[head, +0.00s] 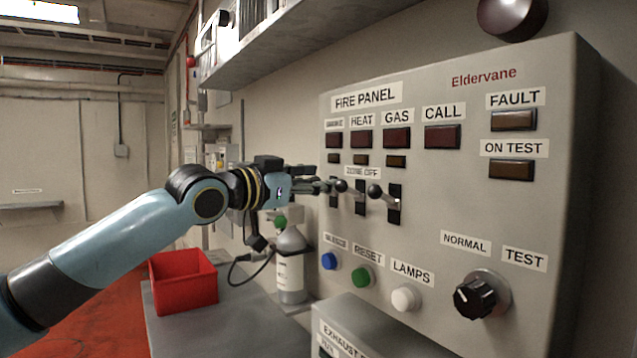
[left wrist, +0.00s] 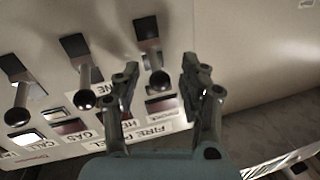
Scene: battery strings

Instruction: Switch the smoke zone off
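The grey fire panel (head: 430,220) fills the right of the head view. Its "ZONE OFF" row has three black-knobbed levers, all tilted up. The gas lever (head: 376,191) and heat lever (head: 342,186) show clearly. The smoke lever's knob is hidden behind my left gripper (head: 324,186). In the left wrist view, which sees the panel upside down, the smoke lever (left wrist: 156,72) stands between the two spread fingers of my left gripper (left wrist: 160,72), with gaps on both sides. The heat lever (left wrist: 86,92) is just outside one finger. My right gripper is not in view.
Below the levers are a blue button (head: 329,261), a green reset button (head: 362,276), a white lamps button (head: 406,297) and a black rotary knob (head: 476,297). A gas cylinder (head: 290,265) and a red bin (head: 184,284) stand on the bench below my arm.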

